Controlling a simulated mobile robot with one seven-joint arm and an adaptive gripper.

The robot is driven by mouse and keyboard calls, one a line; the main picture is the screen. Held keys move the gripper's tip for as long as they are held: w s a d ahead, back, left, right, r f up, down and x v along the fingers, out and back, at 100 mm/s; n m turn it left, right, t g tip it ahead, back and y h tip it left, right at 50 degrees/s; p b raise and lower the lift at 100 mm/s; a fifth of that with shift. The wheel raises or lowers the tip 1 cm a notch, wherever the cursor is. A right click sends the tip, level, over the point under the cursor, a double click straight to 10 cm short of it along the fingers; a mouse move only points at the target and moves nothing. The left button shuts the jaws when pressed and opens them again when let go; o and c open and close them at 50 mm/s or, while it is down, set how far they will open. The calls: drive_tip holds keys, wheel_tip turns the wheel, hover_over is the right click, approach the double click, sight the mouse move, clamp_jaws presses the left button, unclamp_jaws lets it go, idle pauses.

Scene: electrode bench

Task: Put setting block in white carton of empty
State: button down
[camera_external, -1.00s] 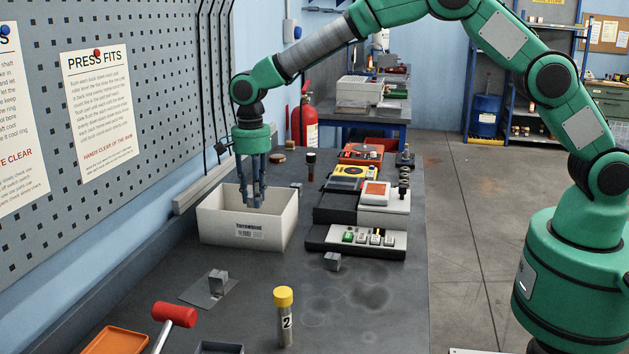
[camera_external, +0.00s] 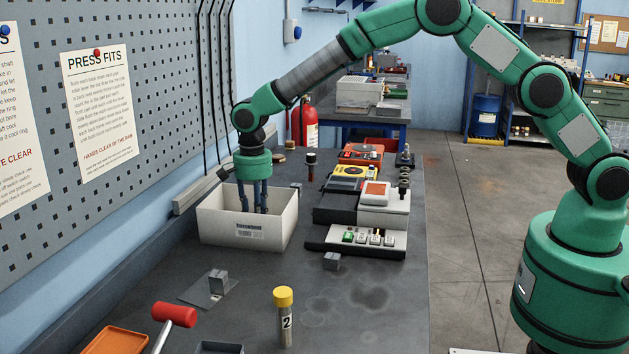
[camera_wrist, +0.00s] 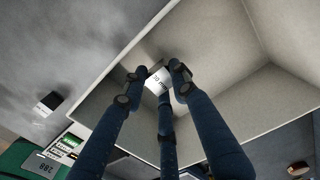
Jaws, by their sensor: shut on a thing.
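The white carton (camera_external: 222,229) stands open-topped on the bench, with a printed label on its front. My gripper (camera_external: 253,208) points straight down inside it, its fingertips hidden behind the front wall. In the wrist view my gripper's three dark blue fingers (camera_wrist: 156,84) are closed around a small pale block with "10 mm" lettering, the setting block (camera_wrist: 160,79). It is inside the carton's opening, whose pale walls (camera_wrist: 215,62) surround it. I cannot tell whether the block touches the carton floor. The block is hidden in the external view.
A small grey block (camera_external: 332,261) lies right of the carton, and another (camera_external: 218,282) sits on a thin plate. A yellow-capped tube (camera_external: 284,318), red mallet (camera_external: 175,314) and orange tray (camera_external: 115,341) are nearer. A switch box (camera_external: 358,239) stands to the right.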

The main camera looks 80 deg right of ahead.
drive_tip(key=shift+f, duration=1.35)
drive_tip(key=shift+f, duration=0.15)
drive_tip(key=c, duration=1.4)
unclamp_jaws()
drive_tip(key=shift+o, duration=0.2)
wheel_tip(320, 180, up, 12)
drive_tip(key=shift+d+r+p, duration=0.1)
drive_tip(key=shift+p, duration=0.75)
